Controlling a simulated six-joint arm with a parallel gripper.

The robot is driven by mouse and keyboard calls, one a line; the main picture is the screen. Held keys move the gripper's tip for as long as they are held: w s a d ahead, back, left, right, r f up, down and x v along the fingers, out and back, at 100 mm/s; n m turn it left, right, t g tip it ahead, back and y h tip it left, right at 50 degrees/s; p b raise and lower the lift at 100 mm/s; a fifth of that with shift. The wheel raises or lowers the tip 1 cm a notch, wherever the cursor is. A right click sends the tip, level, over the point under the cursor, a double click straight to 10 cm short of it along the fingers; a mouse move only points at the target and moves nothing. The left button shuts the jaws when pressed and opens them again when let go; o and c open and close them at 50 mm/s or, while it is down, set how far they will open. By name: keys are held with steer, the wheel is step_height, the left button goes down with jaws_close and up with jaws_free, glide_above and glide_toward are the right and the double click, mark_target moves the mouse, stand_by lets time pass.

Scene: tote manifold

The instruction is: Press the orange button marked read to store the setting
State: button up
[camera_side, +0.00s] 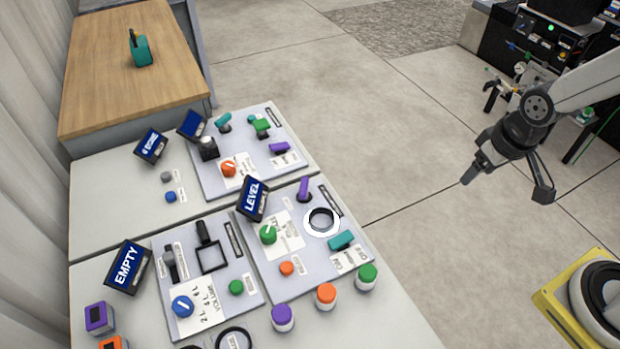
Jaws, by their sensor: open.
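A small round orange button (287,268) sits near the front of the panel (313,283) with the "LEVEL" display (253,199). A small label lies beside it, but I cannot read its word from here. My gripper (507,187) is open and empty at the right, in the air over the floor. It is well away from the button and the table, with its two fingers spread apart. Nothing hides the button.
A green knob (268,234), a white ring (322,221) and a teal switch (341,240) share that panel. Purple, orange (326,296) and green capped containers stand along the front edge. Another panel has an orange knob (228,169). The air between gripper and table is clear.

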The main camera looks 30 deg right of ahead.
jaws_close()
stand_by(1.4)
